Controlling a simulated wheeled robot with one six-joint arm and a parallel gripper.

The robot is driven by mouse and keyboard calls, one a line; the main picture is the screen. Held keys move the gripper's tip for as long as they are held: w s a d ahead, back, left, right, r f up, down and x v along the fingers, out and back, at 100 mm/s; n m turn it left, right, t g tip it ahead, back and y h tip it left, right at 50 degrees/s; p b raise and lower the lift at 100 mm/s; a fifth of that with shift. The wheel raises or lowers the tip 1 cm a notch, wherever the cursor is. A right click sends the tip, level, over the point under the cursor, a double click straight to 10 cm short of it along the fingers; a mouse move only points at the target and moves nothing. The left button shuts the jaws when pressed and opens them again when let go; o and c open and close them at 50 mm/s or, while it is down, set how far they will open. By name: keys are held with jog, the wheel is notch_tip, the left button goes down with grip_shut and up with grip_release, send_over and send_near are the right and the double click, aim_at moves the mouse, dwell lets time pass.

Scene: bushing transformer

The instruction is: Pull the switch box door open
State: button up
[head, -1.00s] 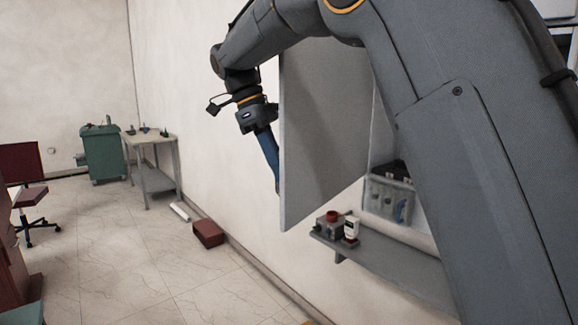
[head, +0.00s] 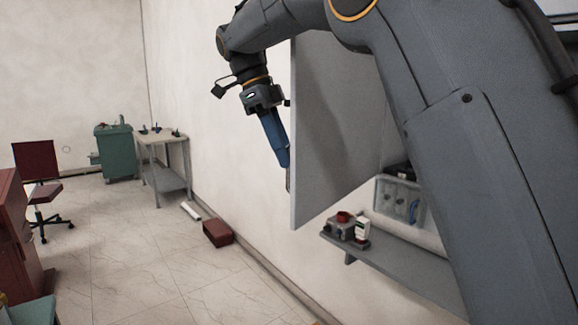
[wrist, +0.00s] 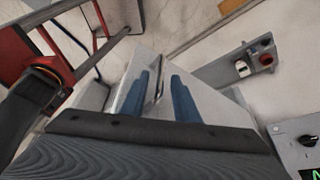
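The switch box door (head: 340,130) is a grey panel standing swung out from the wall, wide open. My gripper (head: 285,163) hangs at the door's left edge, with blue fingers pointing down along its outer face. In the wrist view, the two blue fingers of my gripper (wrist: 160,98) are spread apart over the pale door panel (wrist: 215,105). A thin metal handle (wrist: 158,85) shows between them, with gaps on both sides. Whether a finger touches the handle or door cannot be told. The switch box interior is mostly hidden behind the door and my arm.
A grey wall shelf (head: 400,265) with small devices is below the door. A red box (head: 218,233) lies on the floor by the wall. A table (head: 165,140), a green cabinet (head: 118,152) and a red chair (head: 37,165) stand further back. The middle floor is clear.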

jog(key=shift+b+v, duration=0.35)
jog(key=shift+v, duration=1.9)
